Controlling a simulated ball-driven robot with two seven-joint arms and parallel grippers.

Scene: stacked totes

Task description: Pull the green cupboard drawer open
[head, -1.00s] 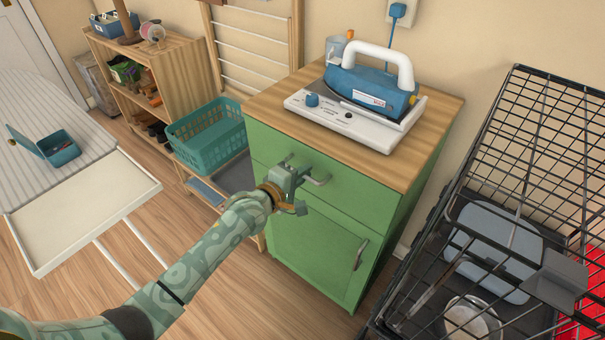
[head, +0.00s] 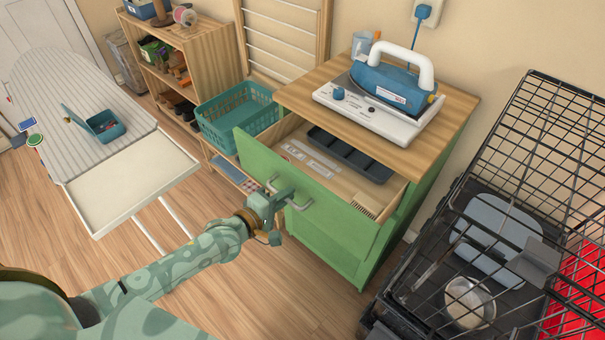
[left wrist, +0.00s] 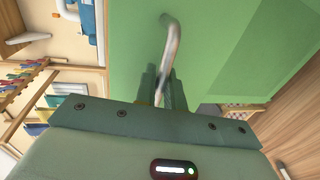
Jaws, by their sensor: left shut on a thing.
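The green cupboard (head: 335,240) stands in the middle of the head view. Its top drawer (head: 318,212) is pulled well out, and its inside shows a dark tray (head: 350,153) and some small flat pale items. My left gripper (head: 284,200) is at the drawer front, shut on the drawer's metal handle (head: 301,200). In the left wrist view the handle (left wrist: 171,45) runs down between the two fingers (left wrist: 162,88), with the green drawer front (left wrist: 220,50) behind it. My right gripper is not in view.
An iron (head: 392,82) on its white base stands on the wooden cupboard top (head: 310,92). A teal basket (head: 238,115) is left of the drawer. A black wire crate (head: 520,190) stands close on the right. Wooden floor (head: 230,295) is open in front.

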